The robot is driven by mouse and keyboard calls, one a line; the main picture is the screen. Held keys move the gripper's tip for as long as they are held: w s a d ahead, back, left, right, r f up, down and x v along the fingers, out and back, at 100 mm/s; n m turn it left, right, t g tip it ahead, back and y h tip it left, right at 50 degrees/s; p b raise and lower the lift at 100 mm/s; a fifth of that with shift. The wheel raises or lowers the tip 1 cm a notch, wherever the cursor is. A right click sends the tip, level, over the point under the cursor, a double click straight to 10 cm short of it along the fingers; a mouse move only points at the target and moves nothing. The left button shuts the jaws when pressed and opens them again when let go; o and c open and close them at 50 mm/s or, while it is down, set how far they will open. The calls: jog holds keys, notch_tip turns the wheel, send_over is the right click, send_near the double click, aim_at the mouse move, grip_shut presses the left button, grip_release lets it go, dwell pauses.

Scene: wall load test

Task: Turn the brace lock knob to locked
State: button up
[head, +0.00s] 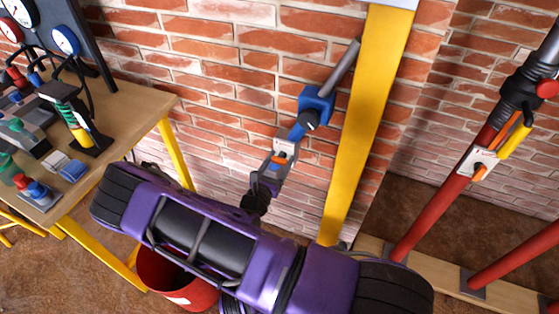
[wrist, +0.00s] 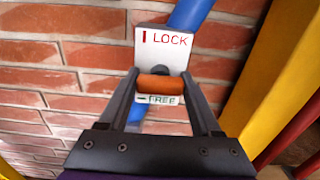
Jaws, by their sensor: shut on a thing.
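The brace lock knob is an orange bar (wrist: 160,84) lying crosswise on a white plate (wrist: 165,48). The plate reads LOCK with a red mark above the knob and FREE with a green mark below it. In the head view the knob (head: 279,160) shows small, on the blue brace (head: 297,132) in front of the brick wall. My gripper (wrist: 160,80) is shut on the knob, one finger at each end of the bar. The knob's base is partly hidden behind the bar.
A yellow post (head: 364,120) stands right of the brace. Red props (head: 435,205) stand further right, one with its own white plate and orange handle (head: 479,172). A workbench (head: 140,105) with gauges and tools is at left. A red bucket (head: 170,283) stands below.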

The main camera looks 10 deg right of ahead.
jog(key=n+p, duration=0.2)
jog(key=n, duration=0.2)
jog(key=shift+r, duration=0.1)
jog(key=n+p, duration=0.1)
jog(key=n, duration=0.3)
jog(key=shift+n, duration=0.3)
jog(key=n, duration=0.4)
jog(key=shift+p, duration=0.4)
jog(key=n, duration=0.5)
jog(key=o, duration=1.4)
jog(key=shift+s+a, duration=0.1)
